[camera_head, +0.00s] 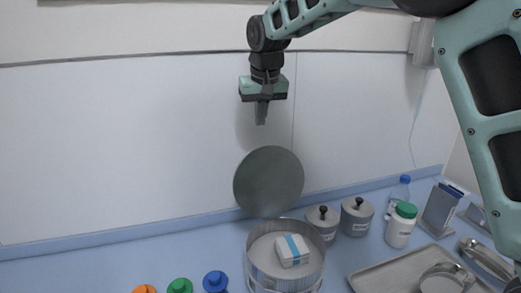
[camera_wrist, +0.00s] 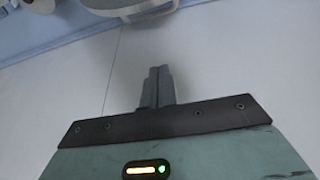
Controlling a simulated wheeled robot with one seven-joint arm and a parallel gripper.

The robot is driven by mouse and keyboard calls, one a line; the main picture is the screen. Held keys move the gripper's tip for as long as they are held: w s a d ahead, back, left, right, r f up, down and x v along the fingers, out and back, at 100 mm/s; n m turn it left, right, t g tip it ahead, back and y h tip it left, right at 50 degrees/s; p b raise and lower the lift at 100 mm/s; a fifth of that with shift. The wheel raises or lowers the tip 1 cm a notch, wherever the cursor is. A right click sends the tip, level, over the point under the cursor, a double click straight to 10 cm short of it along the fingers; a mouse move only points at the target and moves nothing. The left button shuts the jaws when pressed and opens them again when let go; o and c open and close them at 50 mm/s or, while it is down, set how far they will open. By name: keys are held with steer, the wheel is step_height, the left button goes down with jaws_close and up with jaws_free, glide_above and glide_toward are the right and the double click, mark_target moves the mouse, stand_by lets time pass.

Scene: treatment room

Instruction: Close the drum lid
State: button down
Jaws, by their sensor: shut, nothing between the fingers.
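The drum (camera_head: 285,271) is a round metal container on the blue counter, with a white and blue packet (camera_head: 292,250) inside. Its round grey lid (camera_head: 268,182) stands open, tilted up at the back of the drum near the wall. My gripper (camera_head: 261,121) is above the lid, pointing down, shut and empty, and apart from it. In the wrist view my gripper (camera_wrist: 158,72) shows its fingers together in front of the pale wall. Metal items at the top left of the wrist view are cut off and hard to tell apart.
Two small lidded metal jars (camera_head: 356,215) stand right of the drum, then a white bottle with a green cap (camera_head: 401,225). A metal tray (camera_head: 384,278) lies front right. Orange, green and blue caps (camera_head: 215,281) show at front left. The counter's left side (camera_head: 60,270) is clear.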

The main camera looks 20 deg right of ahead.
mark_target(262, 149)
steer(key=p+x, duration=0.2)
steer(key=x, duration=0.7)
steer(key=shift+p, duration=0.4)
steer(key=shift+f, duration=0.25)
steer(key=shift+s+p, duration=0.8)
steer(key=shift+s, duration=1.05)
steer(key=shift+f+b, duration=0.1)
steer(key=shift+b, duration=0.25)
